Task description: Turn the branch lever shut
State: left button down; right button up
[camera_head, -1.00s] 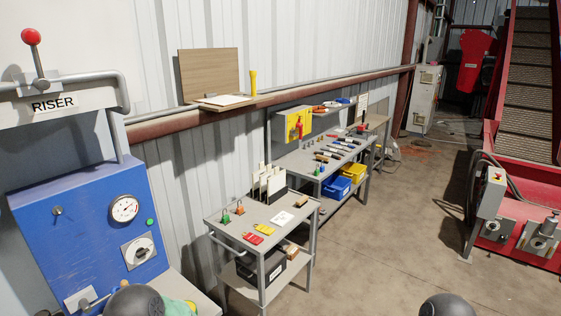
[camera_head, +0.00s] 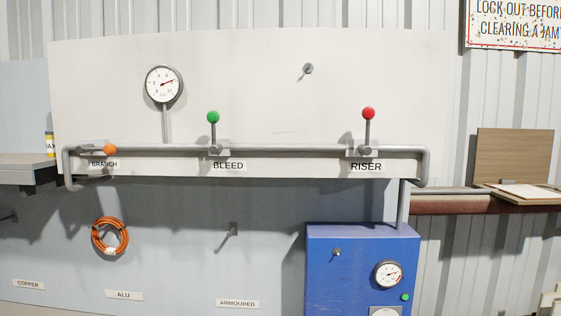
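The branch lever has an orange knob (camera_head: 109,149) and sits at the left end of the grey pipe (camera_head: 290,148), above the BRANCH label (camera_head: 104,164). It lies level, along the pipe, with its knob to the right. The bleed lever with a green knob (camera_head: 213,117) stands upright across the pipe above the BLEED label (camera_head: 228,166). The riser lever with a red knob (camera_head: 368,114) also stands upright, above the RISER label (camera_head: 366,167). Neither of my grippers is in view.
A round gauge (camera_head: 164,85) is on the white panel (camera_head: 270,80) above the pipe. Below are an orange cable coil (camera_head: 110,236) and a blue cabinet (camera_head: 345,270). A grey shelf (camera_head: 25,172) juts in at left, a clipboard shelf (camera_head: 528,195) at right.

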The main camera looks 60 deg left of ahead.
aim_at(110, 148)
jog(key=u, duration=3)
